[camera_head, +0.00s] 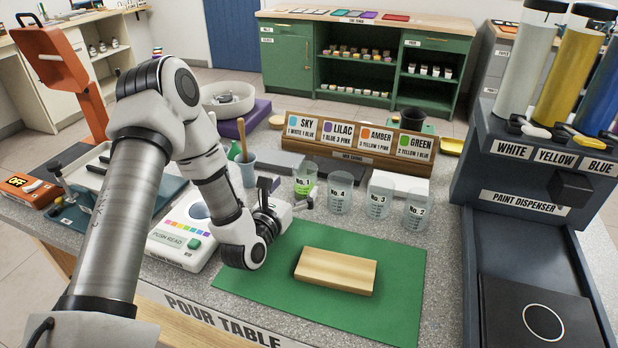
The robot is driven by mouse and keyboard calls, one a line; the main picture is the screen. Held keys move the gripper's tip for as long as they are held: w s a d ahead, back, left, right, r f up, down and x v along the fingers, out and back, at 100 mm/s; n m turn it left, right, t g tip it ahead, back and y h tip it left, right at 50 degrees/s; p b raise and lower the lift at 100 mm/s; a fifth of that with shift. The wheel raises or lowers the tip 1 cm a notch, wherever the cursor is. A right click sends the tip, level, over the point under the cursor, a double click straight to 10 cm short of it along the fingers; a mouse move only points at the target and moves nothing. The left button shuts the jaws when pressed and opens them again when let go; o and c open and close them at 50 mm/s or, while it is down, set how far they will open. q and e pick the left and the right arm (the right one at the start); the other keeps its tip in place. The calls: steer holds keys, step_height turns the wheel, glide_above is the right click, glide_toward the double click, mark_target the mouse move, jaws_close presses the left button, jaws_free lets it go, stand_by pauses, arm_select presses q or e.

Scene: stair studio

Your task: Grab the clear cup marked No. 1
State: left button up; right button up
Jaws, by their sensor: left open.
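The clear cup marked No. 1 (304,184) stands upright at the left end of a row of clear cups, behind the green mat. Green shows in or through it. My left gripper (288,197) is low over the table, just left of and in front of this cup. Its jaws are open, with one dark finger showing behind and a pale fingertip near the cup's base. I cannot tell whether it touches the cup. My right gripper is out of view.
Cups No. 4 (340,192), No. 3 (379,196) and No. 2 (416,210) stand close to the right. A wooden block (336,271) lies on the green mat (395,290). The paint dispenser (525,185) is at right; a white push-read device (178,243) is at left.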

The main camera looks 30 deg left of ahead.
mark_target(310, 169)
arm_select(q)
steer(key=w, duration=0.3)
steer(key=w+p, duration=0.1)
steer(key=w, duration=0.1)
steer(key=shift+w+a, duration=0.2)
steer(key=shift+w, duration=0.2)
steer(key=shift+s, duration=0.1)
steer(key=shift+c, duration=0.7)
steer(key=c, duration=1.2)
